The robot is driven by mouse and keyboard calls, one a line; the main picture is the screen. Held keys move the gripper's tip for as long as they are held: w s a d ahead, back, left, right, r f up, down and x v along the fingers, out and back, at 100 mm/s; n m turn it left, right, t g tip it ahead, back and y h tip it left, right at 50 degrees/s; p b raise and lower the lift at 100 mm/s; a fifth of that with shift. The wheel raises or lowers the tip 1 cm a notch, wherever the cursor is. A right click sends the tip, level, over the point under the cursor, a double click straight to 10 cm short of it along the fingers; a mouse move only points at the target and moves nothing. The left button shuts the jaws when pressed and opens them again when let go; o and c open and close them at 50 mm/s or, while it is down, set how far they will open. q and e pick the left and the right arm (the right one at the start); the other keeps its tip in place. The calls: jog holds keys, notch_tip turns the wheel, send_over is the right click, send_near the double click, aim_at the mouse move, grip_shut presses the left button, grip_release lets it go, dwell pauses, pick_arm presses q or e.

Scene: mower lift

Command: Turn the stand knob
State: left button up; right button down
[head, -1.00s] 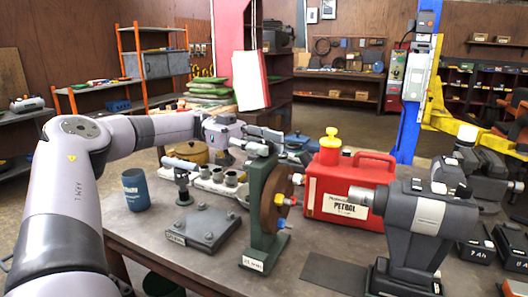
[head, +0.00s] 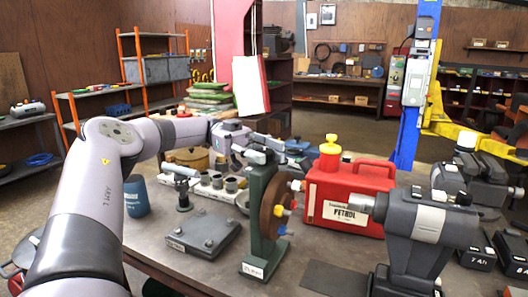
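A dark green upright stand (head: 262,205) with a labelled foot stands on the workbench (head: 212,262). A brown disc (head: 274,207) is mounted on its right side. My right gripper is not in view.
A red petrol can (head: 347,192) stands right of the stand, with a grey machine (head: 428,225) in front. A flat grey plate (head: 204,229) and a blue cup (head: 136,195) are to the left. A white tray of sockets (head: 213,192) lies under my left forearm.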

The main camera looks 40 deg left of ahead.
aim_at(264, 151)
pick_arm(q)
jog(key=o, duration=0.4)
jog(key=shift+r, duration=0.2)
notch_tip(264, 151, up, 10)
jog(key=shift+f, duration=0.15)
dwell(0.3)
